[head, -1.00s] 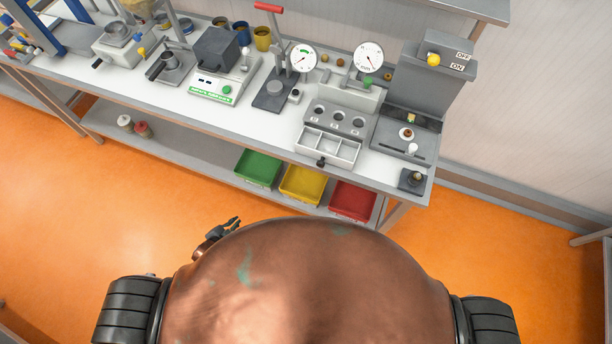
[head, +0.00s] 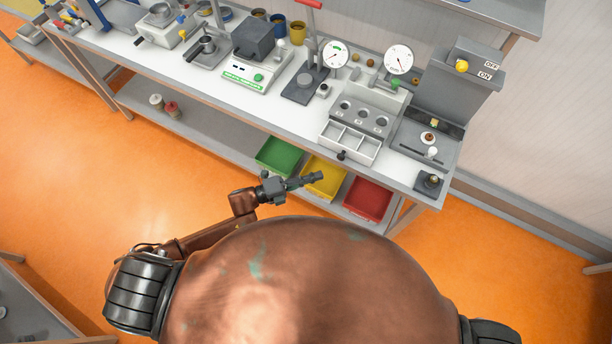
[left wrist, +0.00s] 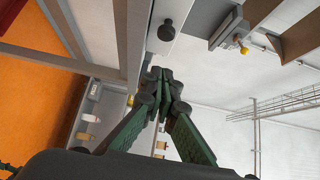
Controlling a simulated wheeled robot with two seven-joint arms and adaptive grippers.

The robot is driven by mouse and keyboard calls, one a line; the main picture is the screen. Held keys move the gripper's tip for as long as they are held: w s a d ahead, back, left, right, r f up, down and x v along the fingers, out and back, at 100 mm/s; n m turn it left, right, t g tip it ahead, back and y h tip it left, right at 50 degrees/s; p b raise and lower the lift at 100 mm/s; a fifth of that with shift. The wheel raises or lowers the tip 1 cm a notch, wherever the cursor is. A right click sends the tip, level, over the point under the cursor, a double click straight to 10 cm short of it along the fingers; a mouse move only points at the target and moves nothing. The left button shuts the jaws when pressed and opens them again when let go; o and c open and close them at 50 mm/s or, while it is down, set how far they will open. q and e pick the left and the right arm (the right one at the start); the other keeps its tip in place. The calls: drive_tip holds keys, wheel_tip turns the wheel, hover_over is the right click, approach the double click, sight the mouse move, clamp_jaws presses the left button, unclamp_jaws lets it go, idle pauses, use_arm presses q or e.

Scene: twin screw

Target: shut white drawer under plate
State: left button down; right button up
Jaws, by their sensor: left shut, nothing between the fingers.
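The white drawer (head: 351,142) stands pulled out at the bench's front edge, its divided, empty-looking inside showing. It sits below the grey plate with three round holes (head: 362,117). A dark knob (head: 341,155) is on the drawer's front. My left gripper (head: 318,177) is shut and empty, in front of the bench and apart from the drawer, below the knob in the head view. In the left wrist view the shut fingertips (left wrist: 160,76) show with a dark knob (left wrist: 167,30) on a pale front beyond them. My right gripper is not in view.
Green (head: 279,155), yellow (head: 325,180) and red (head: 367,199) bins stand on the shelf under the bench. Two dials (head: 399,60) rise behind the plate. A grey switch box (head: 462,75) stands at right. Orange floor in front is clear.

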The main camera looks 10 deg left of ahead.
use_arm(q)
drive_tip(key=w+d+p, duration=0.1)
drive_tip(key=w+d, duration=0.4)
drive_tip(key=w, duration=0.1)
drive_tip(key=shift+w, duration=0.15)
